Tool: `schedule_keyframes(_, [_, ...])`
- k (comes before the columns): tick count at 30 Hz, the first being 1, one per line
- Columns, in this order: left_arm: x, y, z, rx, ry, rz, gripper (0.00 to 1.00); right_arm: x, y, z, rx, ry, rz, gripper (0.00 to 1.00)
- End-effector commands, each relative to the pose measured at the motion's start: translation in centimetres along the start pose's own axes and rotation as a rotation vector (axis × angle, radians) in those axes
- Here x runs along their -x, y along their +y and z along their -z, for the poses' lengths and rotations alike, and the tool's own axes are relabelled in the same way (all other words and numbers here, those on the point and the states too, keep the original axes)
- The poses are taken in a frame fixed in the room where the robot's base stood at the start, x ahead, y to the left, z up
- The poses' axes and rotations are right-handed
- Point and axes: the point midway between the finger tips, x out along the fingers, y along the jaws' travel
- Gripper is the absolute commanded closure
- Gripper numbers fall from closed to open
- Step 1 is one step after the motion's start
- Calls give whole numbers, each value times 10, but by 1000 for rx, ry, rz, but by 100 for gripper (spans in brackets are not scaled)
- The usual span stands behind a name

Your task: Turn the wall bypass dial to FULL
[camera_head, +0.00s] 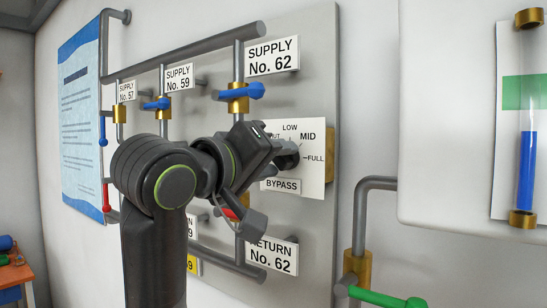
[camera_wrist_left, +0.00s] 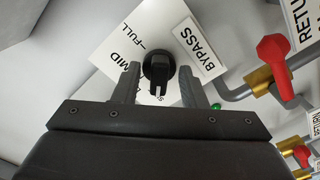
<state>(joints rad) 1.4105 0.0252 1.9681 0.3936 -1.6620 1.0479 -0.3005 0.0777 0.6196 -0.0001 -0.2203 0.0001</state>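The bypass dial is a black knob (camera_head: 287,158) on a white plate (camera_head: 313,181) marked LOW, MID and FULL, with a BYPASS label (camera_head: 282,185) below. Another mark at the plate's left is partly hidden by my gripper. My left gripper (camera_head: 272,152) is at the dial from the left. In the left wrist view the knob (camera_wrist_left: 158,68) lies between and slightly beyond the fingertips (camera_wrist_left: 160,78), one on each side. The fingers are open, with gaps beside the knob. My right gripper is out of view.
Blue valve handles (camera_head: 240,92) and pipes (camera_head: 190,52) stand out from the panel above and left of the dial. A red handle (camera_wrist_left: 275,62) is at the right in the wrist view. A green handle (camera_head: 385,297) and a gauge box (camera_head: 450,120) are at the right.

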Motion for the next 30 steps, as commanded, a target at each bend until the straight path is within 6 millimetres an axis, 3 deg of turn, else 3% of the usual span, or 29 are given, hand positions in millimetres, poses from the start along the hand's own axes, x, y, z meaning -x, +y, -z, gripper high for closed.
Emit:
schedule_keyframes(1, [0,0,0,0,0,0,63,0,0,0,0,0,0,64])
schedule_keyframes(10, [0,0,0,0,0,0,100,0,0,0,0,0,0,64])
schedule_keyframes(20, [0,-1,0,-36,0,0,100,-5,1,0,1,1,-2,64])
schedule_keyframes(30, [0,-3,-2,-253,1,0,100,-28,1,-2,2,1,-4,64])
